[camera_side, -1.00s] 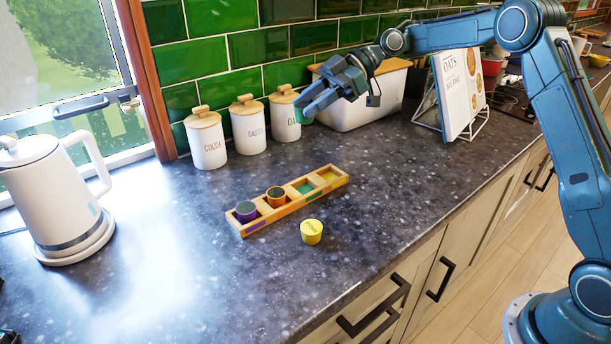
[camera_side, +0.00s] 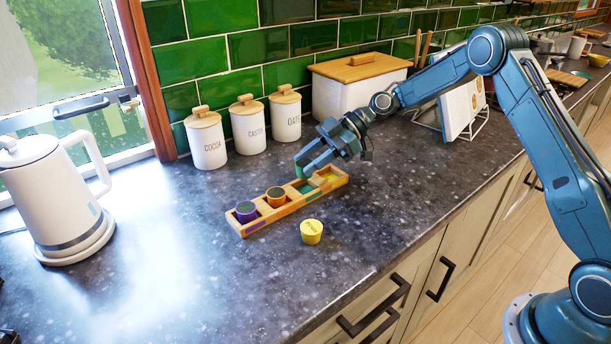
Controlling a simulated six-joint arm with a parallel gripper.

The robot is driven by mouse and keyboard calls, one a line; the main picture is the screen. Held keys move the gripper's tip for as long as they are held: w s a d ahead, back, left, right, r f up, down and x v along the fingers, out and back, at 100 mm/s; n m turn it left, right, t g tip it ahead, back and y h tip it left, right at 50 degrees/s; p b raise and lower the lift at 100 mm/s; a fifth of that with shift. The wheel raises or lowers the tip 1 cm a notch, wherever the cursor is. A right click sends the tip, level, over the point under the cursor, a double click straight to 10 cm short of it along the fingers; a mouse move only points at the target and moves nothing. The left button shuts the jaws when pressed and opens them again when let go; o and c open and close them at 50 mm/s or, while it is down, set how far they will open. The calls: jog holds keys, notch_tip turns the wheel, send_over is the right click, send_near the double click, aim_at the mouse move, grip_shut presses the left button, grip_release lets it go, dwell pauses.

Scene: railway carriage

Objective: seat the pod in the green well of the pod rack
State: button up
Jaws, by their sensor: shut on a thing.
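The wooden pod rack (camera_side: 243,231) lies on the dark counter with a row of coloured wells. A purple pod (camera_side: 246,211) sits in the left end well and an orange pod (camera_side: 275,196) in the one beside it. The green well (camera_side: 306,188) is third along, and the yellow well (camera_side: 328,176) at the right end looks empty. My gripper (camera_side: 304,166) is shut on a green pod (camera_side: 300,172), which is mostly hidden by the fingers. The pod appears just above the back edge of the green well; its exact height is hard to tell.
A yellow pod (camera_side: 311,231) stands on the counter in front of the rack. Behind are the cocoa (camera_side: 207,145), middle (camera_side: 248,128) and oats (camera_side: 286,118) canisters and a white bin (camera_side: 345,100). A kettle (camera_side: 50,200) stands left.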

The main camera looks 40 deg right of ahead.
jog(key=shift+f, duration=0.1)
jog(key=shift+f, duration=2)
jog(key=shift+f, duration=0.1)
jog(key=o, duration=0.9)
jog(key=shift+o, duration=0.2)
jog(key=shift+d+r, duration=0.15)
jog(key=shift+r, duration=0.05)
jog(key=v, duration=1.1)
jog(key=shift+d, duration=0.35)
jog(key=shift+s+r, duration=0.1)
